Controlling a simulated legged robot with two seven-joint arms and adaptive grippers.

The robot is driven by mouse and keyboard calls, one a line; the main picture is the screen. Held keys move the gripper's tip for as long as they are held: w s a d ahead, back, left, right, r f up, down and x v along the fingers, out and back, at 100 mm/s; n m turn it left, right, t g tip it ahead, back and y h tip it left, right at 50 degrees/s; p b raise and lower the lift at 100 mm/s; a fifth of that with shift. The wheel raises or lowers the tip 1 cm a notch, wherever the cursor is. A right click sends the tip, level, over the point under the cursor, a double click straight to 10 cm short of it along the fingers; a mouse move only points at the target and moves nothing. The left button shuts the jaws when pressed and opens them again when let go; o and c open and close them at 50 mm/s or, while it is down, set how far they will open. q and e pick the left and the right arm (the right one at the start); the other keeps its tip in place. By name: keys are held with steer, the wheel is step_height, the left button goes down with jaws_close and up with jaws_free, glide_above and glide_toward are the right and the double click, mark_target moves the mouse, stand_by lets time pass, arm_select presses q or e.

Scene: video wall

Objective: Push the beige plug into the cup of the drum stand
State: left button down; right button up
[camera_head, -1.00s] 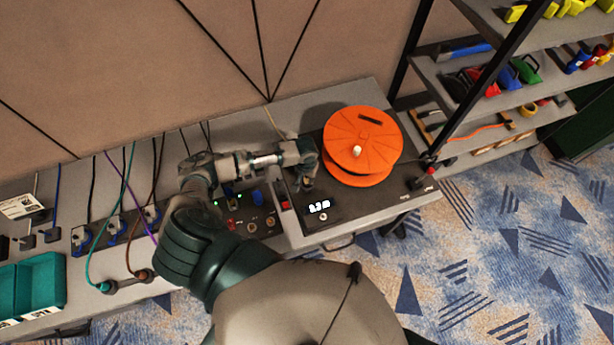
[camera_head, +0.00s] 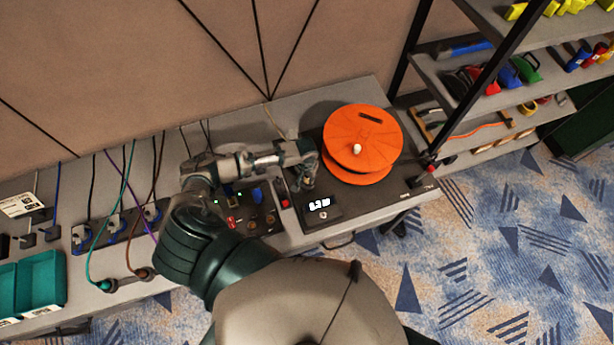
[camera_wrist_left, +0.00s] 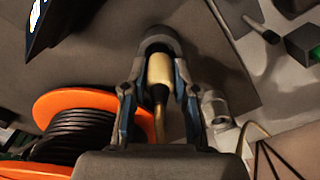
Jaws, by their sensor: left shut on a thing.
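The beige plug (camera_wrist_left: 160,68) sits between the fingers of my left gripper (camera_head: 307,184), which is shut on it, as the left wrist view shows. Its cable runs back toward the palm. The plug's front end is at the mouth of the dark round cup (camera_wrist_left: 157,38); how deep it sits inside I cannot tell. The cup is on the drum stand (camera_head: 370,201), left of the orange drum (camera_head: 362,140). In the head view the gripper hides plug and cup. The drum, wound with black cable, also shows in the left wrist view (camera_wrist_left: 75,101). My right gripper is out of view.
A lit display (camera_head: 319,205) is on the stand in front of the gripper. A socket panel with a blue knob (camera_head: 257,194) lies left of it. Teal bins (camera_head: 40,280) stand far left, and a shelf rack (camera_head: 470,100) stands right. Several cables hang along the wall.

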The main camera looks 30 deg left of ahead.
arm_select(q)
steer(key=shift+f, duration=0.15)
steer(key=shift+f, duration=0.25)
steer(key=c, duration=0.8)
jaws_free()
steer(key=shift+r, duration=0.1)
step_height(320, 180, up, 12)
steer(key=shift+s+a+f, duration=0.1)
steer(key=shift+f, duration=0.1)
